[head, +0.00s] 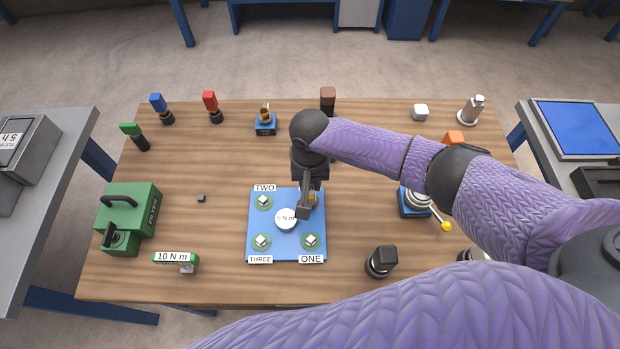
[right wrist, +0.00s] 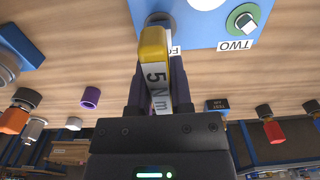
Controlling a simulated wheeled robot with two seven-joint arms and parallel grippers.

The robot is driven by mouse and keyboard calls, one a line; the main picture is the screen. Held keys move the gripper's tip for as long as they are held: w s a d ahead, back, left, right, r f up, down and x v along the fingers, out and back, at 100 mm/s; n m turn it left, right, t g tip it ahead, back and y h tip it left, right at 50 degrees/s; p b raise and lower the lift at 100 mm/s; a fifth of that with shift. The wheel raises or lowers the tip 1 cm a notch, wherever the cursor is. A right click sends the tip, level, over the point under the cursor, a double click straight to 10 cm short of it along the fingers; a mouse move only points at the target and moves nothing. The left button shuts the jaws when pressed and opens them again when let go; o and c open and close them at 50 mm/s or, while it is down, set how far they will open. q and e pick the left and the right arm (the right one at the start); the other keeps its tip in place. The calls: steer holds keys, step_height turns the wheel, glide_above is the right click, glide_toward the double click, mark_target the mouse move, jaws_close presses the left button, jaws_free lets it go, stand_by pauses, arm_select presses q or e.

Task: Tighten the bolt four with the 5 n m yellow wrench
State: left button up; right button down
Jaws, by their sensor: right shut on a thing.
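My right gripper (head: 307,200) is shut on the yellow 5 N m wrench, above the upper right corner of the blue plate (head: 285,252). In the right wrist view, the yellow wrench (right wrist: 154,50) stands between the fingers (right wrist: 158,92), its white "5 N m" label facing the camera. Its far end is over the plate corner beside a partly covered label beginning "FO" (right wrist: 174,49). Bolt four is mostly hidden by the gripper and wrench; I cannot tell whether the wrench is seated on it. Bolts two (head: 264,201), three (head: 261,240) and one (head: 310,240) are visible. My left gripper is not in view.
A round "5 N m" disc (head: 286,218) is at the plate's centre. A green box (head: 130,215) and a green "10 N m" tool (head: 177,259) are on the left. A blue-based device with a yellow-tipped lever (head: 446,226) is on the right. Coloured-topped items line the table's back.

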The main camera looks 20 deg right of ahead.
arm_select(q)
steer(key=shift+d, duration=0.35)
arm_select(e)
steer(key=shift+c, duration=2.2)
jaws_free()
step_height(320, 180, up, 9)
steer(key=p, duration=0.3)
steer(key=shift+p, duration=0.4)
steer(key=shift+r, duration=0.45)
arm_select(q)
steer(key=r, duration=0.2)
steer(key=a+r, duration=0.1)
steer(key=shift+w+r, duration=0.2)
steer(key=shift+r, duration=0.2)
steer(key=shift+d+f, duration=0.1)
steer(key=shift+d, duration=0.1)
arm_select(e)
steer(key=shift+f, duration=0.1)
